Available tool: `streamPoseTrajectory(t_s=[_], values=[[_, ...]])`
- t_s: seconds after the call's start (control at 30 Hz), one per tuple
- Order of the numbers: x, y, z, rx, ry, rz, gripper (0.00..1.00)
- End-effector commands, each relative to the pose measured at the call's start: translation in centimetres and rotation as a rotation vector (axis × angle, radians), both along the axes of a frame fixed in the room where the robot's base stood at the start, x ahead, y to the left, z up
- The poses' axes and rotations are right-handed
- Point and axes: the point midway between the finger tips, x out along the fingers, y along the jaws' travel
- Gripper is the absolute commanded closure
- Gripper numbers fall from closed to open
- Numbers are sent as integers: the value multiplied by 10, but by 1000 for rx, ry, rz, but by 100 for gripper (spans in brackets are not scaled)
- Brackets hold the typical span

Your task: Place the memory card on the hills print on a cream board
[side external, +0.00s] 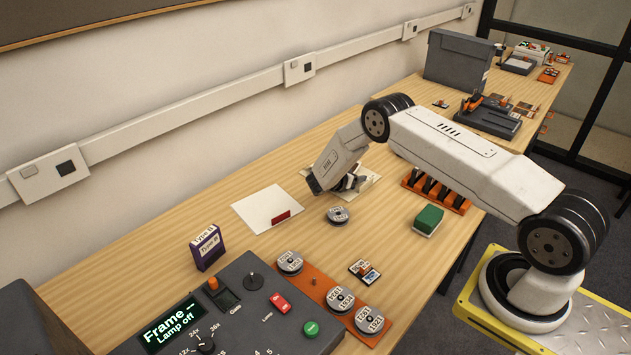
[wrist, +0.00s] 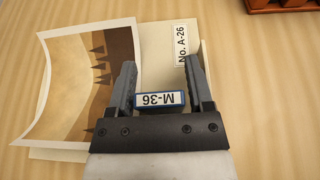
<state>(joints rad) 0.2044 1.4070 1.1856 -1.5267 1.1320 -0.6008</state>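The cream board (wrist: 222,62) lies on the wooden table, with a white "No. A-26" label on it. The curled hills print (wrist: 70,75), brown with dark tree shapes, lies on the board's left part in the wrist view. My gripper (wrist: 160,65) is over the board, just right of the print. In the side view my gripper (side external: 347,184) is low over the board (side external: 369,177) and hides most of the print; the card is not distinguishable there.
A white sheet with a red piece (side external: 281,217) lies left of the board. A grey reel (side external: 338,216) is close in front. A green block (side external: 428,219) and an orange rack (side external: 436,190) stand to the right. A control panel (side external: 225,315) fills the near left.

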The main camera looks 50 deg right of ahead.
Motion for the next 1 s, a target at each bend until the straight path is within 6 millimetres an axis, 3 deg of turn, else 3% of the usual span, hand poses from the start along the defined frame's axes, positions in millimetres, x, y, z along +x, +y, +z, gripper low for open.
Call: streamPoseTrajectory(t_s=[0.37,1.0], values=[[1,5,6,0,-1,1,34],[1,91,41,0,-1,3,34]])
